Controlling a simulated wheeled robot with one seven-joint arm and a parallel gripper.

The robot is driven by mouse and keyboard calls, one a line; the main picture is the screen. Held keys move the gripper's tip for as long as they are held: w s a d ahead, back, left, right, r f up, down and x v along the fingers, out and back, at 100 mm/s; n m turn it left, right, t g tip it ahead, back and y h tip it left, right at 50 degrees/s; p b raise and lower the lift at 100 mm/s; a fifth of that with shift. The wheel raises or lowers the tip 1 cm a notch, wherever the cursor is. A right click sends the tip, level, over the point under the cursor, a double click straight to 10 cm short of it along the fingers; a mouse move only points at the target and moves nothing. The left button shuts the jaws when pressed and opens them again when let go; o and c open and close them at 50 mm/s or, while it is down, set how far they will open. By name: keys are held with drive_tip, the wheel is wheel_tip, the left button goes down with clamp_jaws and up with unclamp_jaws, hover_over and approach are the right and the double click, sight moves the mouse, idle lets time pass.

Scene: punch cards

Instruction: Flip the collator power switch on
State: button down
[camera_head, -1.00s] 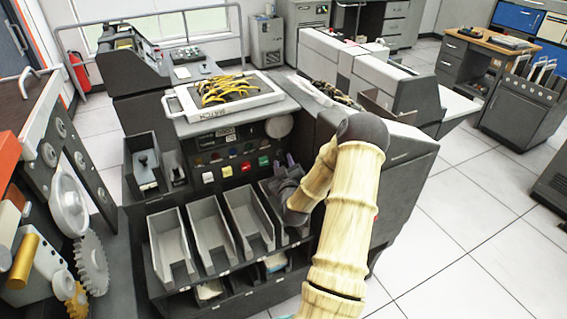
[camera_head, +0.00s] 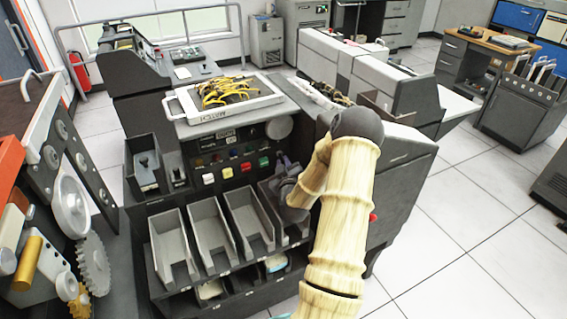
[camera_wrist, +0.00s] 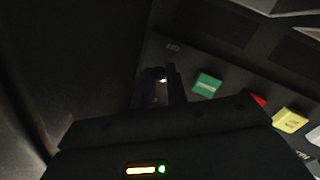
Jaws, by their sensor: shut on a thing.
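The collator (camera_head: 262,142) stands in the middle of the head view, with a dark front panel of coloured buttons above its card bins. My gripper (camera_head: 284,163) is at the right end of this panel, low down, above the rightmost bin. In the wrist view my gripper (camera_wrist: 158,88) is shut at the panel, left of the green button. A small bright metal tip, which looks like the power switch lever (camera_wrist: 161,79), shows between the dark fingers. The rest of the switch is hidden by the fingers, and I cannot tell its position.
Green (camera_wrist: 207,84), red (camera_wrist: 258,101) and yellow (camera_wrist: 290,121) buttons sit right of my gripper. A dark wall (camera_wrist: 65,60) rises close on its left. Several grey bins (camera_head: 210,235) stand below the panel. A tray of yellow cables (camera_head: 232,95) lies on top.

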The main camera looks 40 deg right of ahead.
sight(282, 155)
wheel_tip(282, 155, up, 2)
drive_tip(key=g+y+p, duration=0.1)
drive_tip(key=g+p, duration=0.1)
drive_tip(key=p, duration=0.2)
drive_tip(key=shift+a+n, duration=0.1)
drive_tip(key=shift+n, duration=0.2)
drive_tip(key=g+p, duration=0.1)
drive_tip(key=r+g+y+p, duration=0.1)
drive_tip(key=p, duration=0.1)
drive_tip(key=shift+w+n+g, duration=0.15)
drive_tip(key=shift+n+g, duration=0.15)
drive_tip(key=g+p, duration=0.1)
drive_tip(key=g+y+p, duration=0.1)
drive_tip(key=p, duration=0.1)
drive_tip(key=shift+w+r+n+p, duration=0.2)
drive_tip(key=shift+r+n+p, duration=0.1)
drive_tip(key=shift+r, duration=0.05)
drive_tip(key=shift+g+p, duration=0.5)
drive_tip(key=shift+g, duration=0.2)
drive_tip(key=shift+f, duration=0.1)
drive_tip(key=c, duration=1.4)
unclamp_jaws()
drive_tip(key=shift+c, duration=0.2)
